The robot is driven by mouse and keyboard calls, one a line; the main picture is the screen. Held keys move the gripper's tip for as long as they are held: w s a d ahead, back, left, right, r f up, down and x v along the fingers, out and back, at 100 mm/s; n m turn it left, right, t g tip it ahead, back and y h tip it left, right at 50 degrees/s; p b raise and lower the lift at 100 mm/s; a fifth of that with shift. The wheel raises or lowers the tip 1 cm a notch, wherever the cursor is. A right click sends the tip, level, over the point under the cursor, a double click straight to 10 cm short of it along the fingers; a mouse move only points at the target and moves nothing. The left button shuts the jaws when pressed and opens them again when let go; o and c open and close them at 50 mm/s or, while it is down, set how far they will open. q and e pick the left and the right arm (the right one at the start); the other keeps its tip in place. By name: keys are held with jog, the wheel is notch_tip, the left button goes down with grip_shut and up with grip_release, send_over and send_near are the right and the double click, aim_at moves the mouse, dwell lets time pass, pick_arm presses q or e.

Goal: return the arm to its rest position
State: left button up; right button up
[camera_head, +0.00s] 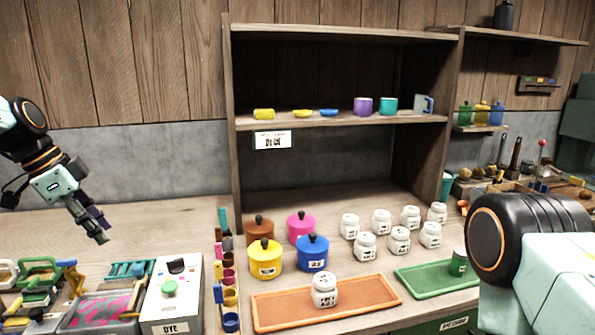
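My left arm comes in from the left edge, and its gripper (92,220) hangs in the air over the left part of the bench, pointing down and to the right. Its fingers are seen from the side and overlap, so I cannot tell whether they are apart. No object shows clearly in them. My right arm (530,240) fills the lower right corner with a black joint and a pale link. Its gripper is out of the picture.
Below the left gripper are a white DYE box (174,296) and coloured clamps (38,272). Lidded pots (265,259), white jars (365,247), an orange tray (375,293) and a green tray (420,281) stand mid-bench. A wooden shelf (340,122) rises behind. The back left bench is clear.

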pick_arm(q)
jog(key=s+d+f+n+y+b, duration=0.1)
jog(key=s+d+f+n+b, duration=0.15)
jog(key=f, duration=0.85)
jog(key=s+d+f+n+g+b, duration=0.15)
jog(key=s+d+f, duration=0.25)
jog(key=f, duration=0.6)
jog(key=s+d+f+n+y+b, duration=0.1)
jog(key=s+d+f+n, duration=0.2)
jog(key=f, duration=0.8)
jog(key=s+d+f+n+b, duration=0.1)
jog(key=s+f, duration=0.3)
jog(key=s, duration=0.5)
jog(key=s+d+f+n+y+b, duration=0.1)
jog(key=s+f, duration=0.4)
jog(key=s, duration=0.5)
jog(key=s+d+f+n+b, duration=0.2)
jog(key=s+d+f+n, duration=0.1)
jog(key=s, duration=0.7)
notch_tip(320, 180, down, 2)
jog(key=shift+d+f+n+g+y+b, duration=0.2)
jog(key=shift+d+n+g+y+b, duration=0.15)
jog(key=shift+d, duration=0.1)
